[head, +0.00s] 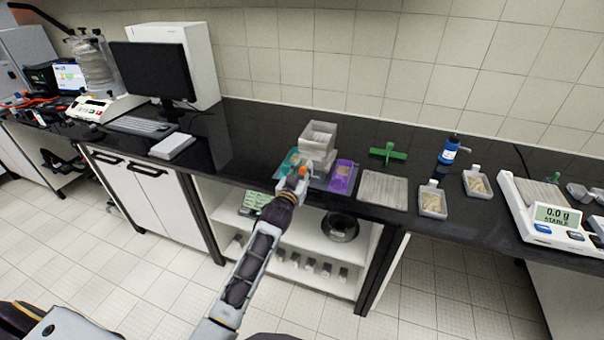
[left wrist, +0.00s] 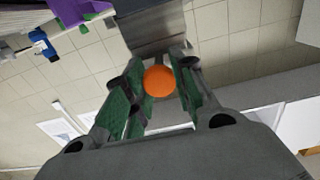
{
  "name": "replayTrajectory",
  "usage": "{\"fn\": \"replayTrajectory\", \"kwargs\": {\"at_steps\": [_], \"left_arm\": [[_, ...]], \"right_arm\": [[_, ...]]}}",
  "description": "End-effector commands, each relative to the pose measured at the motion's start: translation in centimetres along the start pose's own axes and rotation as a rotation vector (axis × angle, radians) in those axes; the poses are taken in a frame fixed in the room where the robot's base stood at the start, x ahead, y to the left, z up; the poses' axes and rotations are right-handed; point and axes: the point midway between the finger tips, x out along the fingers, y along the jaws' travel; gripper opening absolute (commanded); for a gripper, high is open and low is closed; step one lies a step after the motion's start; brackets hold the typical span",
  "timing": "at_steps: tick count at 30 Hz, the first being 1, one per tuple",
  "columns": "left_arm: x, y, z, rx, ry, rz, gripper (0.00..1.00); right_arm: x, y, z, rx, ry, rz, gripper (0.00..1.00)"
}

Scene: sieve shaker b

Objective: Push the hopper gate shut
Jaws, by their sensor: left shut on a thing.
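The grey, open-topped hopper (head: 318,135) stands on the dark bench at the centre of the head view. An orange knob (head: 302,171) shows at its front, low down. In the left wrist view the orange knob (left wrist: 159,82) is a round ball between the green-padded fingers, with a grey metal plate (left wrist: 152,32) behind it. My left gripper (head: 298,179) reaches up from below to the hopper's front and is shut on the knob. The fingers and arm hide part of the hopper's lower front, and I cannot tell how far the gate is open. My right gripper is not in view.
A teal tray (head: 287,164) and a purple tray (head: 343,178) flank the hopper's base. A green cross-shaped piece (head: 388,153), a grey ribbed tray (head: 383,189) and a balance (head: 556,217) are to the right.

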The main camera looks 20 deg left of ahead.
Motion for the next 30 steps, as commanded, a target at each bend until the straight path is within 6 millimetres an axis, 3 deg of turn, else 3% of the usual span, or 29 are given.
{"fn": "replayTrajectory", "kwargs": {"at_steps": [12, 24, 25, 30], "left_arm": [[3.7, 0.0, -0.1, 0.0, 0.002, 0.0, 0.0], [4.1, 0.0, -0.2, 0.0, 0.003, 0.0, 0.0], [4.1, 0.0, -0.2, 0.0, 0.004, 0.0, 0.28], [4.1, 0.0, -0.2, 0.0, 0.003, 0.0, 0.48]], "right_arm": [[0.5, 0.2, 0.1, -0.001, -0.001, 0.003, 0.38], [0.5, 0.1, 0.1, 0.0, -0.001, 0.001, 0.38], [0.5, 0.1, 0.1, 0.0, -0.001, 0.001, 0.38], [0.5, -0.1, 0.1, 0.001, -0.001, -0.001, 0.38]]}}
